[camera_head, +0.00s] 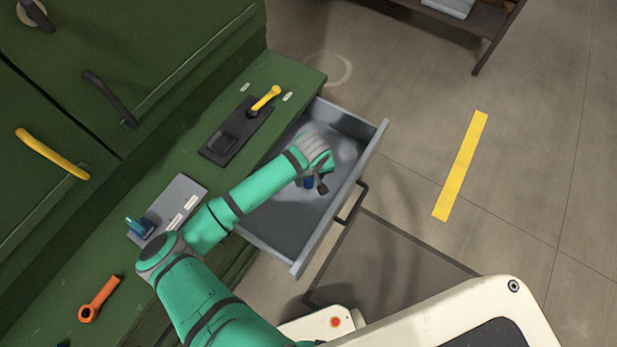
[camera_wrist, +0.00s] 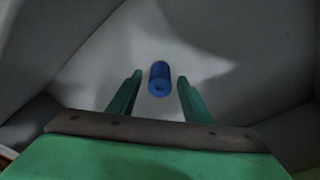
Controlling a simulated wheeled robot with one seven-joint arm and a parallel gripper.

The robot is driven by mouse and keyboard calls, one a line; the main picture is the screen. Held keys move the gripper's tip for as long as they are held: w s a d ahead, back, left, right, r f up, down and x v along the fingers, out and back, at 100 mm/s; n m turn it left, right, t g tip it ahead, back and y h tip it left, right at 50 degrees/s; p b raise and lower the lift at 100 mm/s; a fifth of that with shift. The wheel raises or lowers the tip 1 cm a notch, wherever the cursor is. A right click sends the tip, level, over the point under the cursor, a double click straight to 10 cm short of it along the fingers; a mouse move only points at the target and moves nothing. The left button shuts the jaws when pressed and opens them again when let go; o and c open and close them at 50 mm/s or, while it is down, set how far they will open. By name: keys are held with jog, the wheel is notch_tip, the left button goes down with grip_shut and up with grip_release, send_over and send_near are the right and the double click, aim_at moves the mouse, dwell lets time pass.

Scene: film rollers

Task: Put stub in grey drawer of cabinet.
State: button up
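The grey drawer (camera_head: 291,262) of the green cabinet is pulled open. My gripper (camera_head: 318,184) is over the drawer's inside, pointing down into it. A small blue cylinder, which I take for the stub (camera_head: 308,183), shows beside my gripper within the drawer. In the wrist view the blue stub (camera_wrist: 160,78) lies between and beyond the two green fingers, with a gap on each side. My gripper (camera_wrist: 159,76) is open there and does not touch it. The stub seems to lie on the drawer floor, but its exact height is hard to tell.
The drawer walls and black handle (camera_head: 352,203) stand around my gripper. Bare floor lies right.

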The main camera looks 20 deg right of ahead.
jog(key=shift+r, duration=0.1)
notch_tip(320, 180, up, 12)
jog(key=s, duration=0.2)
dwell(0.3)
jog(key=shift+w, duration=0.1)
dwell(0.4)
